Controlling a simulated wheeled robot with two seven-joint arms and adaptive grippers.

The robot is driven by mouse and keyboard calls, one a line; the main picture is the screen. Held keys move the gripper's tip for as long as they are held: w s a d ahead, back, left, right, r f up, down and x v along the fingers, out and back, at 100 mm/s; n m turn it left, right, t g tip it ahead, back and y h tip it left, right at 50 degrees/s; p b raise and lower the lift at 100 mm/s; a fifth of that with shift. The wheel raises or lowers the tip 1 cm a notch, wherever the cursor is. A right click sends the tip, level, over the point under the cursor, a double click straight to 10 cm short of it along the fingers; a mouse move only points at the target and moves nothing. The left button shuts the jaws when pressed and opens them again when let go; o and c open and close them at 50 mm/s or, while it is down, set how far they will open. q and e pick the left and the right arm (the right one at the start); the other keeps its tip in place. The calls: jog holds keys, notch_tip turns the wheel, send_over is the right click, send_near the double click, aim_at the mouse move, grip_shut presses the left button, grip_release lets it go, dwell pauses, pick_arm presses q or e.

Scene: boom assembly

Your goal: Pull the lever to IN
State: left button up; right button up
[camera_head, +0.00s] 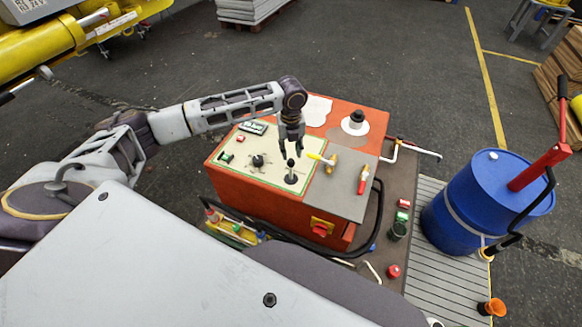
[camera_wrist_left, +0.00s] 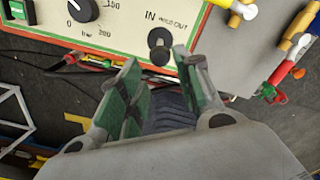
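The lever (camera_head: 291,165) is a short stick with a black knob on the cream panel of an orange control box. In the left wrist view the lever (camera_wrist_left: 159,38) shows end-on, just below the lettering IN, HOLD and OUT (camera_wrist_left: 165,20). Its exact setting cannot be told. My left gripper (camera_head: 291,148) points down from above, close over the knob. In the left wrist view my left gripper (camera_wrist_left: 158,68) has its green-padded fingers apart, with the knob just past the tips, roughly between their lines. Contact is not visible. My right gripper is not in view.
A dial knob (camera_head: 258,160) sits left of the lever on the orange box (camera_head: 262,203). Yellow and red valve handles (camera_head: 363,178) stand close to its right on a grey plate. A blue drum (camera_head: 480,205) with a red hand pump stands farther right. Open floor lies behind.

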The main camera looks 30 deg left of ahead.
aim_at(291, 168)
pick_arm(q)
notch_tip(291, 168, down, 11)
jog(key=shift+r+p, duration=0.2)
jog(key=shift+p, duration=0.15)
dwell(0.4)
grip_shut()
jog(key=shift+w, duration=0.1)
